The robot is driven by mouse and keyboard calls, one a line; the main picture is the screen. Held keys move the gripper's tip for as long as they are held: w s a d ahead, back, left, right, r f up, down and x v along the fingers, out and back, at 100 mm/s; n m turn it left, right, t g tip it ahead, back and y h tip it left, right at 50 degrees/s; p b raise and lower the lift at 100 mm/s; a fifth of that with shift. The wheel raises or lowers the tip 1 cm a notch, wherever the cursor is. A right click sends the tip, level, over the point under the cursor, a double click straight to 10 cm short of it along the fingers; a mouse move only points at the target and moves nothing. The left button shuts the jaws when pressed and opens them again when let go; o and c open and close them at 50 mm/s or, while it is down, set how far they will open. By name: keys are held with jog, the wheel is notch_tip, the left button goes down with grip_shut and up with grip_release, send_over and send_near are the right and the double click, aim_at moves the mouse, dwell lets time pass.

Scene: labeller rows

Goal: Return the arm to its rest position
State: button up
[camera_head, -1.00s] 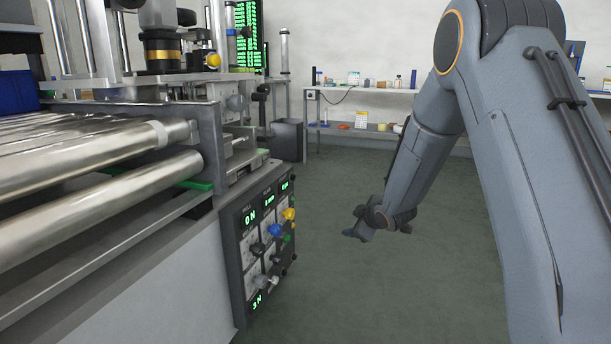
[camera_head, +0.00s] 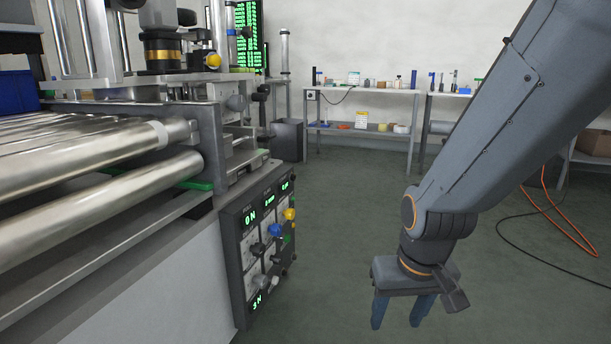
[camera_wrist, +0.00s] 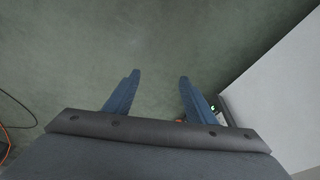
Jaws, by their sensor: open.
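My gripper (camera_head: 399,312) hangs at the lower right of the head view, fingers pointing down over the green-grey floor. Its two blue fingers are apart with nothing between them. In the wrist view my gripper (camera_wrist: 157,88) also shows open and empty, with only floor beyond the fingertips. My forearm slopes from the upper right down to the wrist. The gripper is to the right of the machine's control panel (camera_head: 262,238) and apart from it.
The roller machine (camera_head: 95,160) fills the left; its pale side (camera_wrist: 285,95) shows at the wrist view's right. Shelved benches (camera_head: 365,91) stand at the back wall. A dark bin (camera_head: 287,140) is beside the machine. Orange and black cables (camera_head: 545,212) lie right. Middle floor is clear.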

jog(key=s+a+r+n+g+y, duration=0.1)
jog(key=s+a+r+n, duration=0.25)
jog(key=s+a, duration=0.5)
jog(key=s+a+r+n+g+y, duration=0.1)
jog(key=s+a+r+n, duration=0.1)
jog(key=s+a+r, duration=0.6)
jog(key=d+r+m+h+p, duration=0.1)
jog(key=d+r+m+p, duration=0.2)
jog(key=d+r+p, duration=0.6)
jog(key=w+d+r+m+h+p, duration=0.1)
jog(key=d+r+m+p, duration=0.2)
jog(key=d+r+p, duration=0.7)
notch_tip(320, 180, up, 4)
jog(key=p, duration=1.7)
jog(key=shift+w+r, duration=0.15)
jog(key=shift+r, duration=0.1)
